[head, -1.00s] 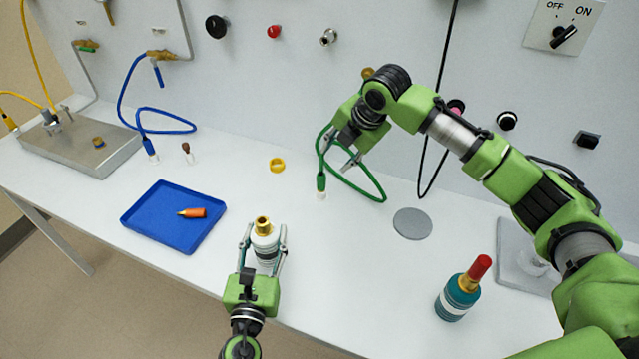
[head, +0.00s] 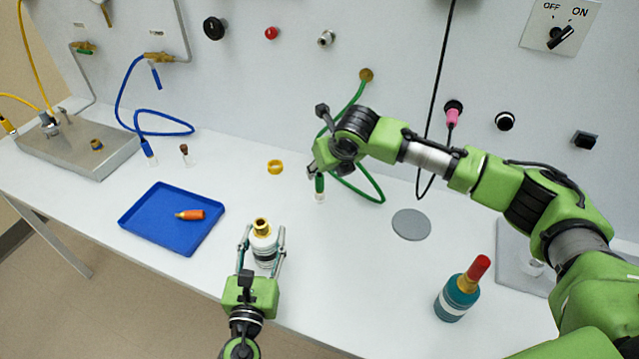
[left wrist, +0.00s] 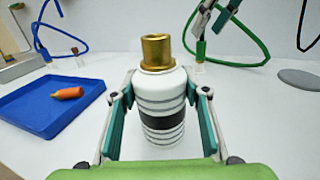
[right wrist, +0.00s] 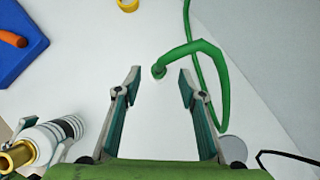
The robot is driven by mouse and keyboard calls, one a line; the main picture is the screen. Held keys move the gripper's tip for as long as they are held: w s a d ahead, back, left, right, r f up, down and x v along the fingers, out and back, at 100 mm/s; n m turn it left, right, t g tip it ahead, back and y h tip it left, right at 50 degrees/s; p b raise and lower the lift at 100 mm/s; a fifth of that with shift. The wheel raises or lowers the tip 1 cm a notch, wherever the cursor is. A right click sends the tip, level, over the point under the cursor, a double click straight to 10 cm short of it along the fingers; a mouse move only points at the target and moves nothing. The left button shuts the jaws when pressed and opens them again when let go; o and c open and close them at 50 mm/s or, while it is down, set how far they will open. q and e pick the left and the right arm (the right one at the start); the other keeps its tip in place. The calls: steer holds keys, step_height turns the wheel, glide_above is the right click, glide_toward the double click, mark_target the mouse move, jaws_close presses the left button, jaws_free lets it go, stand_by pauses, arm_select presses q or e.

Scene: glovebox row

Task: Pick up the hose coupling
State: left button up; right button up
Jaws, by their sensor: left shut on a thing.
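The hose coupling (head: 320,184) is the green end piece with a pale tip on the green hose (head: 372,182); it stands upright at the table. In the right wrist view the coupling (right wrist: 159,70) shows end-on between the fingertips of my right gripper (right wrist: 160,74), with gaps on both sides. My right gripper (head: 315,172) is open and sits at the coupling's top end. My left gripper (head: 262,247) is shut on a white bottle (head: 264,246) with grey and black bands and a brass neck, which is upright. The left wrist view shows the bottle (left wrist: 160,100) between both fingers.
A blue tray (head: 150,232) holding an orange-tipped piece (head: 190,215) lies at left. A yellow ring (head: 275,167) and grey disc (head: 411,224) flank the hose. A teal bottle with a red cap (head: 459,292) stands at right. The panel wall (head: 280,90) rises behind.

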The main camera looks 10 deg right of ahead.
mark_target(321, 176)
steer(key=shift+s+f+x, duration=0.1)
steer(key=shift+s+x, duration=0.05)
steer(key=shift+x, duration=1.3)
steer(key=shift+s+f+x, duration=0.1)
steer(key=shift+s+x, duration=0.1)
steer(key=shift+x, duration=1.25)
jaws_close()
